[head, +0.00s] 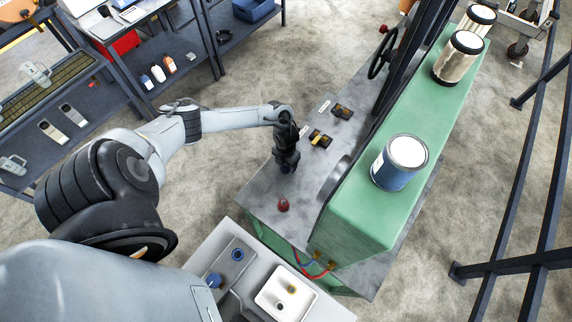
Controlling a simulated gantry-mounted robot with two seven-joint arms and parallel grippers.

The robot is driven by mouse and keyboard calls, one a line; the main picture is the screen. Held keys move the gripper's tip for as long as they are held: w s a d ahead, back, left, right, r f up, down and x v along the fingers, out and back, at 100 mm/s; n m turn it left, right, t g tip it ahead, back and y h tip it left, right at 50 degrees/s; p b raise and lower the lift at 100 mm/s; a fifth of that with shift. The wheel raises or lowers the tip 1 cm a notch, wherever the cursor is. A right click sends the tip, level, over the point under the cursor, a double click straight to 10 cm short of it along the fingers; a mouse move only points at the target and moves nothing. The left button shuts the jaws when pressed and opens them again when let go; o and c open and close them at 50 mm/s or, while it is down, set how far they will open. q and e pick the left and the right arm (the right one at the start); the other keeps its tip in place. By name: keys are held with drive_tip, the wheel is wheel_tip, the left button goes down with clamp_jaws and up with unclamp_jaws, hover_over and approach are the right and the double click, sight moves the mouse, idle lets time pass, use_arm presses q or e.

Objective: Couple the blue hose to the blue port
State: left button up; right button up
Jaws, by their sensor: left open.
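My left gripper (287,166) is open and points down over the machine's grey deck, away from the hoses. My right gripper is out of view.
The green machine (350,225) carries several paint cans, the nearest one blue (397,163). A red knob (283,204) stands on the grey deck (255,196) below my left gripper. A white basin (262,303) is in the trolley. Shelving stands at the upper left.

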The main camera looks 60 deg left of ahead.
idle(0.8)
use_arm(q)
clamp_jaws()
drive_tip(key=shift+r, duration=0.2)
drive_tip(key=shift+r+p, duration=1.05)
drive_tip(key=shift+r, duration=0.1)
drive_tip(key=shift+r+p, duration=1.35)
drive_tip(key=shift+r, duration=0.3)
drive_tip(key=shift+a, duration=0.1)
